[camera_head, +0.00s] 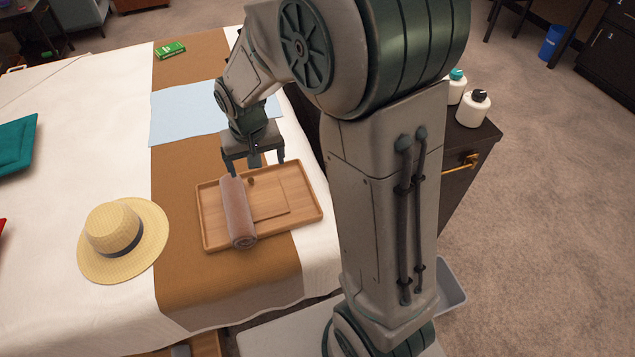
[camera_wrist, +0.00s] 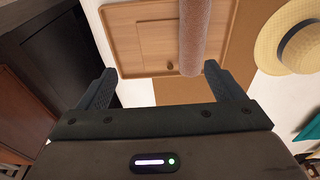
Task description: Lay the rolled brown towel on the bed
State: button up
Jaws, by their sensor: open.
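The rolled brown towel (camera_head: 237,213) lies lengthwise on the left part of a wooden tray (camera_head: 313,213). The tray rests on the brown runner across the white bed (camera_head: 117,172). My gripper (camera_head: 258,168) is open and empty above the tray's far edge, near the towel's far end. In the wrist view my gripper (camera_wrist: 164,88) has its fingers wide apart. There the towel (camera_wrist: 197,38) shows ahead of the fingers, nearer the right one, with the tray (camera_wrist: 143,42) beside it. The towel's far end is partly hidden by a finger in the head view.
A straw hat (camera_head: 124,240) lies left of the tray. A light blue cloth (camera_head: 187,112) and a green packet (camera_head: 171,50) lie farther up the bed. A dark cabinet (camera_head: 476,150) with white bottles (camera_head: 473,108) stands right.

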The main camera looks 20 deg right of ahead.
jog(key=s+d+r, duration=0.4)
jog(key=s, duration=0.4)
jog(key=s+d+r, duration=0.3)
jog(key=s+r, duration=0.1)
jog(key=s, duration=0.5)
jog(key=shift+s+d+r+t, duration=0.2)
jog(key=shift+d+r+t, duration=0.05)
jog(key=shift+d+t, duration=0.1)
